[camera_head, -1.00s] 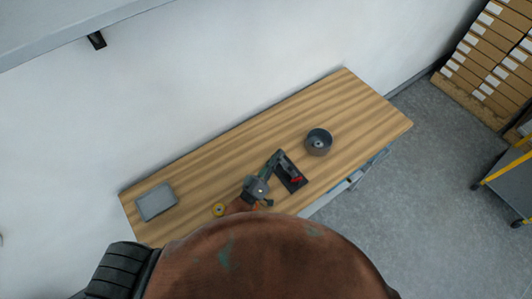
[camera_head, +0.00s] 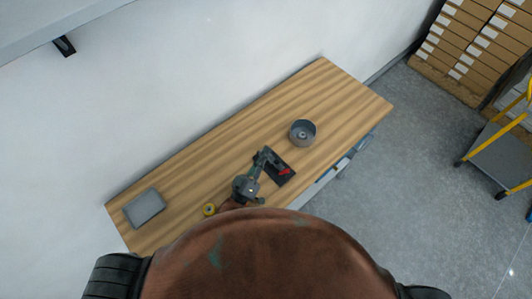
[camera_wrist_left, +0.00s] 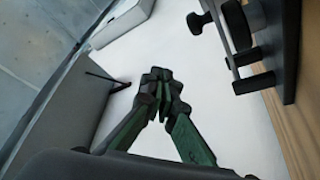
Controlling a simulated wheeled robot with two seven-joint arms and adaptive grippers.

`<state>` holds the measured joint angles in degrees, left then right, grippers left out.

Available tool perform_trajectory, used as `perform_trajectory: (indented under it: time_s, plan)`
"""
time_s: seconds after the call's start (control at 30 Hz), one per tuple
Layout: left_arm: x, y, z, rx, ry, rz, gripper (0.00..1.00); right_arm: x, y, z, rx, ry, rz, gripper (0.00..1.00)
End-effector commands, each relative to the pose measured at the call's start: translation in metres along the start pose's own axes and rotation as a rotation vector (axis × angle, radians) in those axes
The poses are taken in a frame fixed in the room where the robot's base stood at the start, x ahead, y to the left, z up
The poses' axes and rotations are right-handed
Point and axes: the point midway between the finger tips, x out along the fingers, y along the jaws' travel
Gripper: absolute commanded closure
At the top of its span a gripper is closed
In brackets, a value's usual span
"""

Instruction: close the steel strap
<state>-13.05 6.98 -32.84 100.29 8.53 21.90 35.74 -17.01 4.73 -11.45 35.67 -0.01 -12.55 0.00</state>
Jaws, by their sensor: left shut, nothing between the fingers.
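A black device with a red part (camera_head: 285,171) sits on the wooden table in the head view. In the left wrist view a dark fixture (camera_wrist_left: 243,30) with a round knob and a flat plate stands at the upper right. I cannot make out the steel strap for certain. My left gripper (camera_head: 265,154) is over the left edge of the black device and covers part of it. In the wrist view its green-and-black fingers (camera_wrist_left: 162,82) are shut with nothing between them, left of the fixture and apart from it. My right gripper is not in view.
A round grey open container (camera_head: 303,133) stands right of the device on the table (camera_head: 335,95). A small yellow roll (camera_head: 209,210) and a grey flat box (camera_head: 145,208) lie to the left. Stacked cartons (camera_head: 475,45) and a yellow-framed cart (camera_head: 495,160) stand at the right.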

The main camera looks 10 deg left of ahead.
Motion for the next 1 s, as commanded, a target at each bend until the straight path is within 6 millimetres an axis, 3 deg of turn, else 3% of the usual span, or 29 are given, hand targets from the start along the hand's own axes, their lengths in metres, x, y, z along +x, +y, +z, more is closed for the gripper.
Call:
perform_trajectory:
  time_s: [0.43, 0.5, 0.7, 1.0]
  plan:
    - [0.011, 0.034, -0.032, 0.0, -0.002, 0.002, 1.0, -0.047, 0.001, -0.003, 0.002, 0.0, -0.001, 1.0]
    - [-0.01, 0.021, -0.026, 0.002, -0.004, -0.001, 1.0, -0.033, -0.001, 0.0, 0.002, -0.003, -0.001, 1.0]
    - [-0.05, 0.009, -0.03, 0.0, -0.006, -0.001, 1.0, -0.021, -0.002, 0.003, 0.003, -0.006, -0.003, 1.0]
    - [-0.083, 0.0, -0.036, 0.0, -0.003, 0.002, 1.0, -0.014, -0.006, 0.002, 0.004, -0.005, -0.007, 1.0]
